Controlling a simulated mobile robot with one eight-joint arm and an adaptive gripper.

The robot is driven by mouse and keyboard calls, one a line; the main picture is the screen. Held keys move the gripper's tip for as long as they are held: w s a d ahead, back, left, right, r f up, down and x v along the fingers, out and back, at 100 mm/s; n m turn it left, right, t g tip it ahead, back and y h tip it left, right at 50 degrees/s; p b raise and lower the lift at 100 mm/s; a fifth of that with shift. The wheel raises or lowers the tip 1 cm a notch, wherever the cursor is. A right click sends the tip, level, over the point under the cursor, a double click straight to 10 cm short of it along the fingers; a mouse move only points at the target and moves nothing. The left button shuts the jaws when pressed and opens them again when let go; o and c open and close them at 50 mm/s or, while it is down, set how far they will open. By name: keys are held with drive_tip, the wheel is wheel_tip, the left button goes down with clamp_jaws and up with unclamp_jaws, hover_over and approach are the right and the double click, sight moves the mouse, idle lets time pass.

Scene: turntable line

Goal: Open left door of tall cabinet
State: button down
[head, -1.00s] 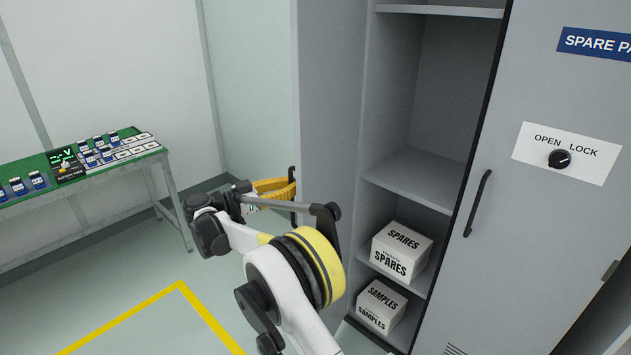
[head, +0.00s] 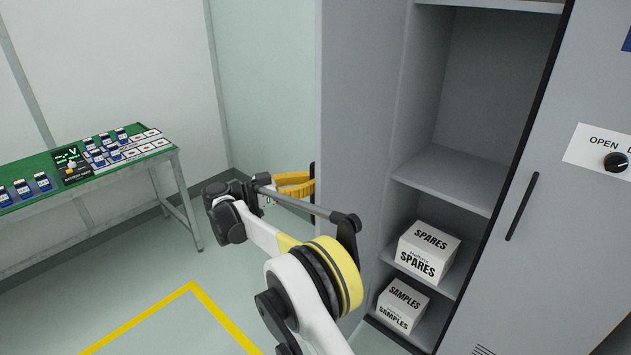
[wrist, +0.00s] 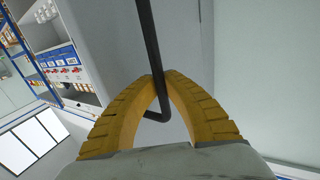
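The tall cabinet's left door (head: 357,120) stands swung open, with its grey inner face toward me in the head view. Its black handle (head: 312,172) is on the far face, mostly hidden by the door edge. My gripper (head: 301,184) reaches to that far side, and its yellow fingers are partly behind the door. In the wrist view the handle (wrist: 150,45) runs down to the fingertips of my gripper (wrist: 158,78), which close together around it. The bend at the handle's end shows inside the finger arch.
The cabinet's right door (head: 560,210) is closed, with a black handle and knob. Shelves hold a SPARES box (head: 430,250) and a SAMPLES box (head: 403,304). A green-topped bench (head: 110,180) stands left. Floor (head: 150,290) between bench and cabinet is clear.

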drive_tip(key=shift+s+a+f, duration=0.1)
drive_tip(key=shift+a, duration=0.05)
drive_tip(key=c, duration=1.5)
unclamp_jaws()
drive_tip(key=shift+a, duration=0.15)
drive_tip(key=shift+o, duration=0.2)
drive_tip(key=shift+s+a, duration=0.1)
drive_tip(key=shift+d, duration=0.2)
drive_tip(key=shift+a, duration=0.1)
drive_tip(key=v, duration=1.1)
drive_tip(key=shift+s+a, duration=0.2)
drive_tip(key=shift+a, duration=0.15)
